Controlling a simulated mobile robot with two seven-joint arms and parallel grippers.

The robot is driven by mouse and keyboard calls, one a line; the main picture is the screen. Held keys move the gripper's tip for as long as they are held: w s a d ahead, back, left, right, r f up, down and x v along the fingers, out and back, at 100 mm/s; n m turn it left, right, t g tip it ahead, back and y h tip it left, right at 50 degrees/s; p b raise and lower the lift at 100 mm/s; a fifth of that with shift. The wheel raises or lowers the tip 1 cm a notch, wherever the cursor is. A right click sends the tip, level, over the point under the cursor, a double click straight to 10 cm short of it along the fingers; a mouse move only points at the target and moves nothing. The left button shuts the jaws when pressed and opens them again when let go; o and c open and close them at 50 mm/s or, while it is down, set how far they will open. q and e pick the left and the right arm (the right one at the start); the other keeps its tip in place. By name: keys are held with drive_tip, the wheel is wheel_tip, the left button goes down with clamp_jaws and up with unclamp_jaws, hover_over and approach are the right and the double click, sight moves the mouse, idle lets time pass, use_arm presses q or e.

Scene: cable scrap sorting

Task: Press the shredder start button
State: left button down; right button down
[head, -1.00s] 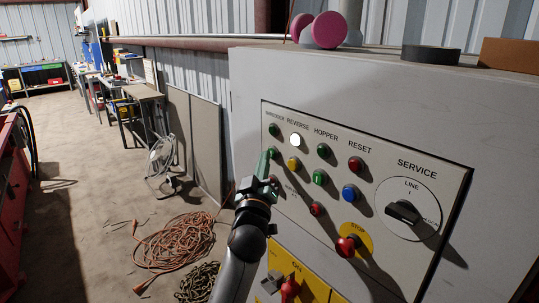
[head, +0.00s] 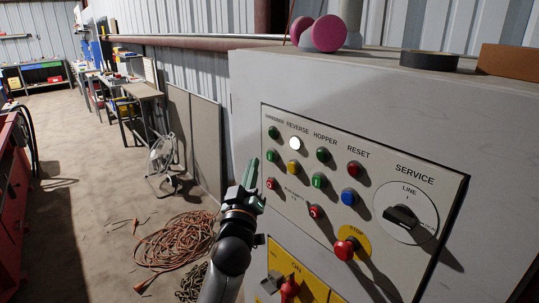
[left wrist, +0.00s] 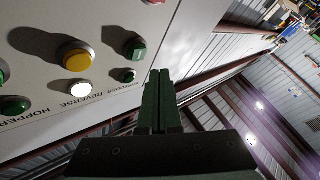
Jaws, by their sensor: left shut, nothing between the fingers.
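The control panel (head: 385,165) is on the front of a grey cabinet. Under the SHREDDER label is a column with a green lamp (head: 273,132), a green button (head: 272,155) and a red button (head: 271,184). The green button (left wrist: 135,48) and its lamp (left wrist: 127,75) also show in the left wrist view. My left gripper (head: 251,172) is shut and empty, just left of this column. In the left wrist view its fingers (left wrist: 160,90) are together, with a visible gap between them and the green button. My right gripper is not in view.
Close by are a white REVERSE lamp (head: 295,143), a yellow button (head: 294,167), HOPPER buttons (head: 319,180) and a blue button (head: 349,197). A red stop knob (head: 345,248) and a service switch (head: 401,216) stick out. Orange cable (head: 175,240) lies on the floor.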

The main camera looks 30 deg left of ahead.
use_arm(q)
drive_tip(key=s, duration=0.1)
drive_tip(key=s+a, duration=0.1)
drive_tip(key=s, duration=0.1)
drive_tip(key=shift+a+p, duration=0.15)
drive_tip(key=shift+p, duration=0.25)
idle(0.5)
drive_tip(key=s+d+f+m+g+h, duration=0.2)
drive_tip(key=d+f, duration=0.1)
drive_tip(key=f, duration=0.5)
drive_tip(key=s+d+f+m+g+h, duration=0.1)
drive_tip(key=s+d+f+m+h, duration=0.15)
drive_tip(key=f, duration=0.55)
drive_tip(key=s+d+f+m+g+h, duration=0.2)
drive_tip(key=d+f+m, duration=0.1)
drive_tip(key=f, duration=0.5)
drive_tip(key=s+d+f+m+g+h, duration=0.1)
drive_tip(key=s+d+f+m+g, duration=0.1)
drive_tip(key=s+f, duration=0.6)
drive_tip(key=s+d+f+m+g+h, duration=0.2)
drive_tip(key=s+d+f+g, duration=0.1)
drive_tip(key=s+d+f, duration=0.4)
drive_tip(key=s+f+p, duration=0.1)
drive_tip(key=s, duration=0.2)
drive_tip(key=shift+s+f+g, duration=0.2)
drive_tip(key=shift+s+g, duration=0.15)
drive_tip(key=shift+g, duration=0.05)
drive_tip(key=shift+h, duration=0.25)
